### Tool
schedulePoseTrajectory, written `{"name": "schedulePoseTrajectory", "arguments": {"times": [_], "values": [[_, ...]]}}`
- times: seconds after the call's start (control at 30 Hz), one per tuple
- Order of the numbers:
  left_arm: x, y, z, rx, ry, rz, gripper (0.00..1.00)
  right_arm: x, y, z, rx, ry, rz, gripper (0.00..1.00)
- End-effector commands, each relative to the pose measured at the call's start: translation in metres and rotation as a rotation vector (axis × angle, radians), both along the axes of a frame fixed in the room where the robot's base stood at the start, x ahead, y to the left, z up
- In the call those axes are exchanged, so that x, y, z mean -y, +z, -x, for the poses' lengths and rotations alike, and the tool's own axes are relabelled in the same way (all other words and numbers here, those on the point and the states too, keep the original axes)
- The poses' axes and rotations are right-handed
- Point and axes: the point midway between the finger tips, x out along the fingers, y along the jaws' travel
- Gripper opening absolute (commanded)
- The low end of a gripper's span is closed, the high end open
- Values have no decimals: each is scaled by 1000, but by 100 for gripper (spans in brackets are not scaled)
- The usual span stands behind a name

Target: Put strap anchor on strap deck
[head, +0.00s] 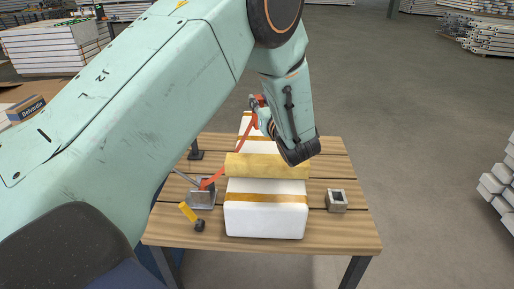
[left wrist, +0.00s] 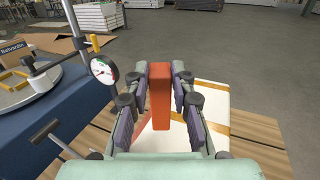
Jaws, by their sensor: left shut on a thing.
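My left gripper (head: 258,107) is shut on an orange-red block, which I take as the strap anchor (left wrist: 160,98); its jaws sit on either side of it. In the head view a thin red strap (head: 228,160) slopes from this hold down to a grey metal buckle-like piece (head: 203,197) at the left of the wooden slatted table (head: 170,236). The hold is above the far part of the table, beside a white block. I cannot tell for sure which surface is the strap deck. My right gripper is not in view.
White blocks with gold bands (head: 265,222) and a yellow beam (head: 265,166) fill the table's middle. A square metal socket (head: 337,201) stands right, a yellow-handled tool (head: 189,212) left. A dial gauge (left wrist: 103,69) stands left in the wrist view.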

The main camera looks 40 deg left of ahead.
Motion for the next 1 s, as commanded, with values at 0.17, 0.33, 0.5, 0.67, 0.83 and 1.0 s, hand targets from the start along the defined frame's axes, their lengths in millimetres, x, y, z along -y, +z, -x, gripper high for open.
{"name": "schedulePoseTrajectory", "arguments": {"times": [0.17,0.33,0.5,0.67,0.83,1.0], "values": [[3,-17,-3,-1,4,-2,0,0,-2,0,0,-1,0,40],[5,-50,-5,-2,-2,-2,0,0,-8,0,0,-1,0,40],[5,-70,-5,1,-2,-2,0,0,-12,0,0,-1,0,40],[4,-80,-4,1,-1,-2,0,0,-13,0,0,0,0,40],[3,-104,-3,-1,1,-2,0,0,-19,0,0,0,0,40],[2,-110,-3,3,1,-1,0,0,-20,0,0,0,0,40]]}}
